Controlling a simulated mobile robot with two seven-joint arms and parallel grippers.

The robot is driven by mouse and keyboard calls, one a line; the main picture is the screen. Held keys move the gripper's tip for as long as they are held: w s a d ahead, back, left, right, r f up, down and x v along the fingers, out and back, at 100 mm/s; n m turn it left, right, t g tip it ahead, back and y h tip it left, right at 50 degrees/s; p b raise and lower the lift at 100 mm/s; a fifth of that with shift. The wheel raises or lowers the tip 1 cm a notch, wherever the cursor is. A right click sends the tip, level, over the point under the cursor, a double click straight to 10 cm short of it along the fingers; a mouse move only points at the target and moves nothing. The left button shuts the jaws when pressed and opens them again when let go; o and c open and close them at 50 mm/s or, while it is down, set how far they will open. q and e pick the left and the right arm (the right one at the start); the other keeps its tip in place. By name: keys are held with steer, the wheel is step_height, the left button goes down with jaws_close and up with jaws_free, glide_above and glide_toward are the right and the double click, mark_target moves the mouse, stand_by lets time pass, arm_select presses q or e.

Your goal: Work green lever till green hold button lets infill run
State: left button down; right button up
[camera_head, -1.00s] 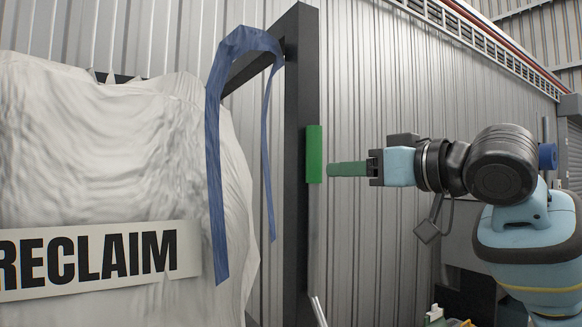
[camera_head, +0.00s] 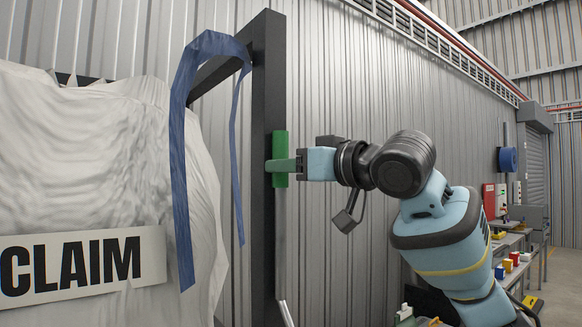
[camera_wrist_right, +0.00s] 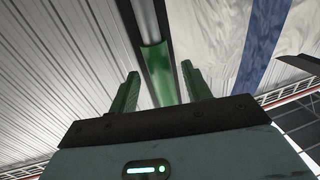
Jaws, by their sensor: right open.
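The green lever grip (camera_head: 280,142) is an upright green sleeve at the edge of a dark post in the head view. My right gripper (camera_head: 274,165) comes in level from the right, and its green fingers overlap the grip in that view. In the right wrist view, the green grip (camera_wrist_right: 158,75) lies between the two spread fingers of the right gripper (camera_wrist_right: 160,82), with gaps on both sides. The right gripper is open. My left gripper is out of view. I cannot make out a green hold button.
A big white bag (camera_head: 90,150) with a sign (camera_head: 75,268) reading "CLAIM" hangs at the left with a blue strap (camera_head: 180,170). The dark post (camera_head: 268,80) stands beside it. A bench with coloured blocks (camera_head: 508,265) and a red box (camera_head: 489,200) are at the right.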

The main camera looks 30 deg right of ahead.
steer(key=shift+w, duration=0.15)
steer(key=shift+c, duration=0.3)
jaws_close()
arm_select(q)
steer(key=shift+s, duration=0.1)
